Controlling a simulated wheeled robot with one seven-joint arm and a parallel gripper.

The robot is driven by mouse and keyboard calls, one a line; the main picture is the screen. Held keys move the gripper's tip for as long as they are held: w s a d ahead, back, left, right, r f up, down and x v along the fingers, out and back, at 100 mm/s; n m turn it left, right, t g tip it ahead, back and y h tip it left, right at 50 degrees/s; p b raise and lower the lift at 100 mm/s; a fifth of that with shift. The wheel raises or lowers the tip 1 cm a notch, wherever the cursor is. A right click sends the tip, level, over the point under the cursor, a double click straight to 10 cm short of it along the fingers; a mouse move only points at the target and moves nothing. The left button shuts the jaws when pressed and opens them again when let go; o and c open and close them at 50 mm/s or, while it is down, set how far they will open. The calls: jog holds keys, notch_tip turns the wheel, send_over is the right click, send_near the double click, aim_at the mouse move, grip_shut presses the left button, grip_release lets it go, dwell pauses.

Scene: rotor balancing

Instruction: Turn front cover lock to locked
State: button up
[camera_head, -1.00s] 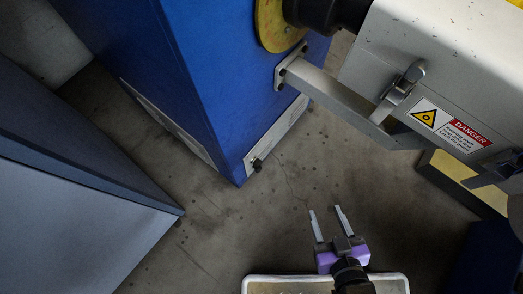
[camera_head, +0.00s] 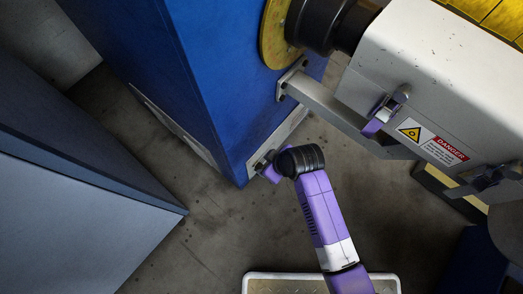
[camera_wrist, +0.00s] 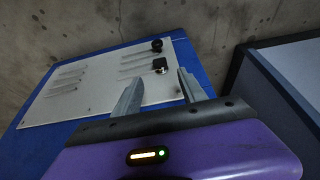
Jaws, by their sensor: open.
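The white cover housing (camera_head: 410,65) in the head view carries a metal latch (camera_head: 388,106) beside the danger label. A second dark latch (camera_head: 487,176) sits farther right on it. Which fitting is the front cover lock, and its setting, I cannot tell. My gripper (camera_wrist: 160,75) is open and empty in the wrist view. Its fingers point towards a white panel (camera_wrist: 95,82) on the blue cabinet.
The blue cabinet (camera_head: 200,80) stands just beyond my gripper. A grey cabinet (camera_head: 80,210) stands to the left, with bare floor (camera_head: 215,230) between. The white housing and its support bar (camera_head: 325,108) are to the right of my arm.

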aim_at(259, 166)
jog(key=b+x, duration=0.4)
jog(key=x, duration=0.3)
jog(key=shift+a+f, duration=0.15)
jog(key=shift+f, duration=0.15)
grip_shut()
